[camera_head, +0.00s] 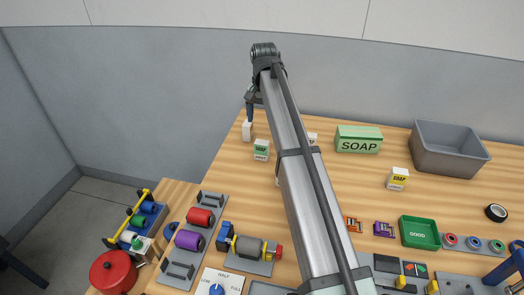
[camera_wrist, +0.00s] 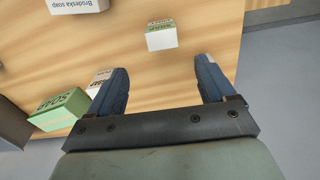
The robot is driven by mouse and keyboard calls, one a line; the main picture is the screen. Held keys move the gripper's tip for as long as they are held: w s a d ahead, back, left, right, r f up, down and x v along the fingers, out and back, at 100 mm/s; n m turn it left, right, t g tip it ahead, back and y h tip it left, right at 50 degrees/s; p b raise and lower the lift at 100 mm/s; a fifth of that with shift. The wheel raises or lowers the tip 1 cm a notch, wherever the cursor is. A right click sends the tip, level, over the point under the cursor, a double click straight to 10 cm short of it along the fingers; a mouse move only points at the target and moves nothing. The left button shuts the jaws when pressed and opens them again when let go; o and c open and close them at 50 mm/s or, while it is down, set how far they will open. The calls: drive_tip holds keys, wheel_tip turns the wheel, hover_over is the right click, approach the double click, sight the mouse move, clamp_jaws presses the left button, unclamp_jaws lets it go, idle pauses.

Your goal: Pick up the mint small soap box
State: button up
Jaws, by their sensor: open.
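The mint small soap box (camera_head: 261,150) stands upright on the wooden table, white with a mint-green label. In the wrist view the box (camera_wrist: 161,36) shows its green-labelled top, beyond the fingertips and roughly in line with the gap between them. My gripper (camera_head: 248,124) points down near the table's far left edge, just behind and left of the box in the head view. In the wrist view my gripper (camera_wrist: 164,80) has its two blue fingers wide apart, with nothing between them. The box is apart from both fingers.
A large mint SOAP box (camera_head: 358,140), a grey bin (camera_head: 448,150) and a yellow-labelled small box (camera_head: 397,179) stand to the right. A white box (camera_wrist: 101,80) sits beside the left finger; another (camera_wrist: 77,6) lies at the wrist view's top. My arm hides part of the table.

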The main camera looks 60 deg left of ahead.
sight(262, 149)
drive_tip(key=shift+s+f, duration=0.35)
wheel_tip(262, 149, down, 13)
drive_tip(key=shift+f, duration=0.1)
idle(0.5)
drive_tip(key=shift+c, duration=0.4)
drive_tip(key=c, duration=1)
